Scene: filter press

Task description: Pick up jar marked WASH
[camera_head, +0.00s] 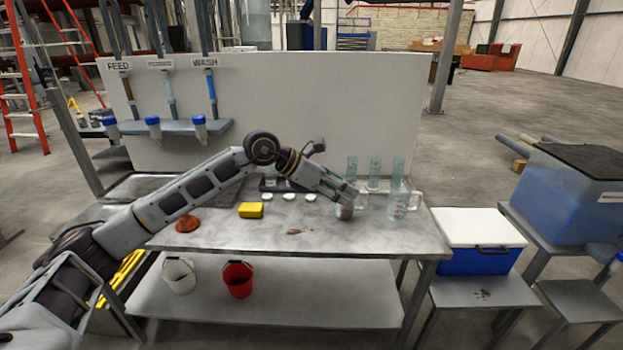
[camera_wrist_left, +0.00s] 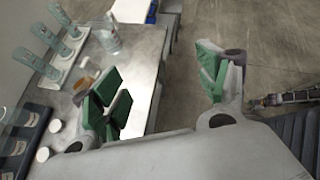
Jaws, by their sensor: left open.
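No jar shows a readable WASH label; the word WASH is only on a sign (camera_head: 204,62) on the backboard. Clear jars (camera_head: 270,176) stand in a dark tray (camera_head: 268,187) at the back of the table, partly hidden by my arm. In the left wrist view, clear jars (camera_wrist_left: 27,118) show in that tray at the left edge. A small jar with brown contents (camera_head: 344,212) stands just below my left gripper (camera_head: 346,196). My left gripper's green-padded fingers (camera_wrist_left: 160,90) are wide apart with nothing between them. My right gripper is out of view.
White lids (camera_head: 290,197), a yellow sponge (camera_head: 251,210) and an orange-brown item (camera_head: 187,223) lie on the table (camera_head: 240,238). Clear cylinders (camera_head: 374,170) and a clear jug (camera_head: 397,205) stand at the right. The table's front is mostly clear. Buckets (camera_head: 238,279) are below.

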